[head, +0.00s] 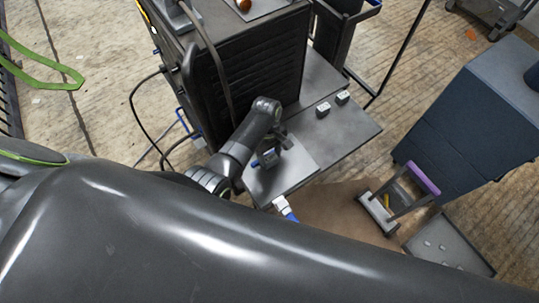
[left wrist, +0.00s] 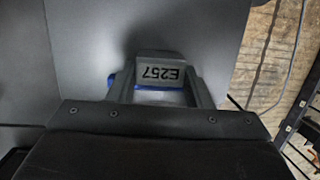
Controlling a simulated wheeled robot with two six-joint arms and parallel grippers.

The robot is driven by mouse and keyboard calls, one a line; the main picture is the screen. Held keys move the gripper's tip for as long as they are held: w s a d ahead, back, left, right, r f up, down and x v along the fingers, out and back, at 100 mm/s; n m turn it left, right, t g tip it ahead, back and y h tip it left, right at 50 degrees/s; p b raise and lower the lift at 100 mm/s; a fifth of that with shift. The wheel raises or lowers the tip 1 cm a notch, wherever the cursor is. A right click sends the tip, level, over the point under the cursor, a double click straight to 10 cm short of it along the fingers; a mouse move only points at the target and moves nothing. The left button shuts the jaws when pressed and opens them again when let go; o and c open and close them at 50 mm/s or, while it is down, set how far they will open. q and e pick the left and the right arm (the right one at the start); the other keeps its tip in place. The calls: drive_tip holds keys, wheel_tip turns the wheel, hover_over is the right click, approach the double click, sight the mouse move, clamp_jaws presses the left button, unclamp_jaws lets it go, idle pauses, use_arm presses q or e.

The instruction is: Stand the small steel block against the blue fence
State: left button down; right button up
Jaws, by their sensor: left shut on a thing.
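My left gripper (head: 283,138) is low over the grey plate on the bench, and its fingers also show in the left wrist view (left wrist: 161,92). It is shut on a small grey steel block (left wrist: 160,70) marked E257, which sits between the two fingers. Blue shows beside the gripper in the head view, apparently the blue fence (head: 268,159), partly hidden. Blue edges also show around the block in the left wrist view. I cannot tell whether the block touches the fence or the plate. My right gripper is not in view.
Two small labelled blocks (head: 323,109) (head: 343,97) stand on the bench top (head: 350,127) to the right. A black cabinet (head: 262,65) rises behind. A white-and-blue object (head: 285,208) is at the plate's front edge. A grey tray (head: 447,244) lies lower right.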

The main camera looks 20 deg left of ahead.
use_arm(q)
drive_tip(key=c, duration=0.7)
unclamp_jaws()
drive_tip(key=shift+f, duration=0.1)
drive_tip(key=p+v, duration=0.2)
drive_tip(key=v, duration=1)
